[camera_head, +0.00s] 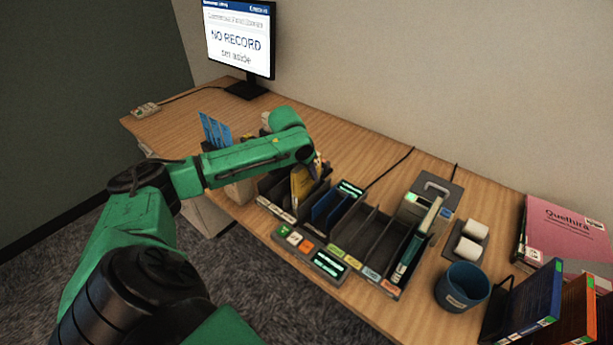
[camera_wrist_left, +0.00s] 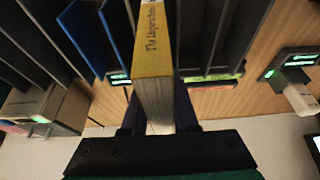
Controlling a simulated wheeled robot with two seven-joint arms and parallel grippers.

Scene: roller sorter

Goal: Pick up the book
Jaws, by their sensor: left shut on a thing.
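The book (camera_wrist_left: 153,48) is yellow with dark lettering on its spine. In the left wrist view it stands on edge between the two dark fingers of my left gripper (camera_wrist_left: 158,104), which is shut on it. In the head view the yellow book (camera_head: 301,187) shows below my left wrist, at the left part of the dark slotted sorter (camera_head: 349,246). My green left arm hides the gripper's fingers there. I cannot tell whether the book's lower end still touches the sorter. My right gripper is not in view.
Blue dividers or folders (camera_head: 326,207) stand just right of the book. A monitor (camera_head: 239,40) stands at the back left. A blue cup (camera_head: 462,287), white rolls (camera_head: 470,240) and upright books (camera_head: 534,300) are at the right. Bare desk (camera_head: 370,150) lies behind the sorter.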

